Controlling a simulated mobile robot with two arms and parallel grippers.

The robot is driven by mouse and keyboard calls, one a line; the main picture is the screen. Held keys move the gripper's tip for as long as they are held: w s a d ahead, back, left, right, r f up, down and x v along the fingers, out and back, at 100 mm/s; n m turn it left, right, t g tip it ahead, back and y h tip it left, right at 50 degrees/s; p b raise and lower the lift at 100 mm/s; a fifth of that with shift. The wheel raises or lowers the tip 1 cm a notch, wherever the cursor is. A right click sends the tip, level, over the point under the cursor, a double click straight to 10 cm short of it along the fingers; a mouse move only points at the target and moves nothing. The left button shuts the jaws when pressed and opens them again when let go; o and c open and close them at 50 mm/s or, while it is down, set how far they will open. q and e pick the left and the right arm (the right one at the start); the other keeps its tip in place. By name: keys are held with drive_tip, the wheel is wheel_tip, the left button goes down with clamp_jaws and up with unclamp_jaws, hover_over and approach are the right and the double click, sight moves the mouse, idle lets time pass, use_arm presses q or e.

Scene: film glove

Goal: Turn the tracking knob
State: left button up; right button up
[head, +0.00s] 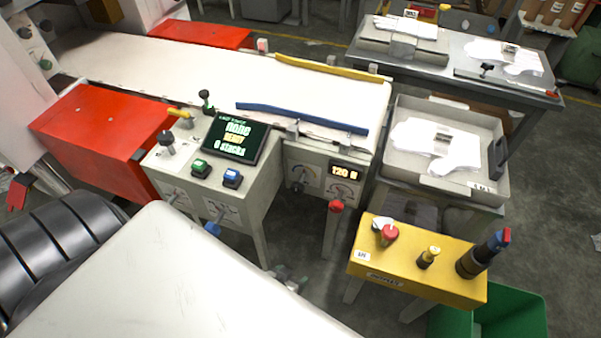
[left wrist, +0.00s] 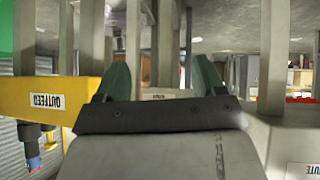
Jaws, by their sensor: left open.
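Several knobs show in the head view, and I cannot read which one is the tracking knob. A red knob (head: 336,206) and a black knob (head: 297,188) sit on the front of the conveyor frame, near dials and a small display. A blue knob (head: 212,229) is on the front of the control console (head: 262,190). My left gripper (head: 290,281) is low in front of the console, partly hidden by a large white surface. In the left wrist view my left gripper (left wrist: 160,82) is open, with two green fingers apart and nothing between them. My right gripper is not in view.
A yellow stand (head: 410,262) with knobs is at the right, beside a green bin (head: 515,312). A grey tray (head: 490,198) holds white gloves. A red cabinet (head: 100,130) stands left of the console. The white conveyor belt (head: 200,68) runs behind. Grey floor lies between console and stand.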

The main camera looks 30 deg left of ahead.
use_arm(q)
drive_tip(key=w+a+r+n+t+y+b, duration=0.2)
drive_tip(key=w+a+r+t+b, duration=0.15)
drive_tip(key=w+b, duration=0.45)
drive_tip(key=n+t+y+b, duration=0.25)
drive_tip(key=t+b, duration=0.25)
drive_tip(key=b, duration=0.3)
approach(296, 191)
drive_tip(key=w, duration=0.2)
drive_tip(key=shift+h, duration=0.25)
drive_tip(key=x, duration=0.3)
drive_tip(key=b+x, duration=0.1)
drive_tip(key=x, duration=0.2)
drive_tip(key=b+x, duration=0.1)
drive_tip(key=x, duration=0.3)
drive_tip(key=shift+s+a, duration=0.15)
drive_tip(key=shift+a, duration=0.25)
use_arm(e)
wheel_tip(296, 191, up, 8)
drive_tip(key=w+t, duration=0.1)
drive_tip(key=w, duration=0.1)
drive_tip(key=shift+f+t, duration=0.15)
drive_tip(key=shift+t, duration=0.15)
use_arm(q)
drive_tip(key=shift+c, duration=0.3)
